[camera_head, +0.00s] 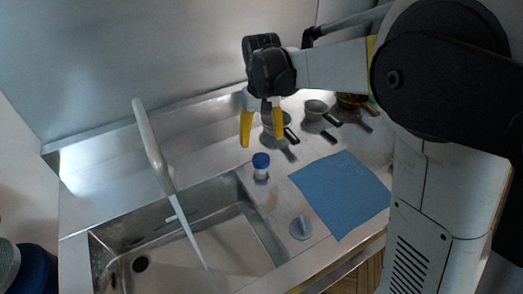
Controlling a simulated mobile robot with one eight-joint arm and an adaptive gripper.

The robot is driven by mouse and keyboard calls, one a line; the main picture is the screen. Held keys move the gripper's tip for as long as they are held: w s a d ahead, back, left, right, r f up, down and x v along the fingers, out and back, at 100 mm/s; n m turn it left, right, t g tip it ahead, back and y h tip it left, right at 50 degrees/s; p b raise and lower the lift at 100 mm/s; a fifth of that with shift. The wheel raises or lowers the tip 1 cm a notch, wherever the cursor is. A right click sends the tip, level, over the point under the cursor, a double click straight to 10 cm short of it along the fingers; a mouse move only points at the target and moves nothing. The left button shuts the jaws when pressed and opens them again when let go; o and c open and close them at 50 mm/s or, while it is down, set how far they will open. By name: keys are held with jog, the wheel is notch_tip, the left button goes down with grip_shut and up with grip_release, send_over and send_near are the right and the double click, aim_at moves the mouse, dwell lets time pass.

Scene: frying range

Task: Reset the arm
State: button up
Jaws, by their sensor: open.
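My gripper (262,126) hangs at the end of my arm over the steel counter, with its yellow fingers pointing down. The fingers are apart and I see nothing between them. A small white jar with a blue lid (261,166) stands on the counter by the sink edge, below the fingers in the picture. My arm reaches in from the right and covers part of the counter.
A steel sink (215,225) with a tall pale tap (150,145) lies at left. A blue mat (343,192) lies at right, with a pale knob-like piece (300,228) beside it. Dark-handled pans (316,108) stand behind. A blue object (36,268) is at lower left.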

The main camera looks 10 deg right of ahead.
jog(key=shift+r, duration=1.2)
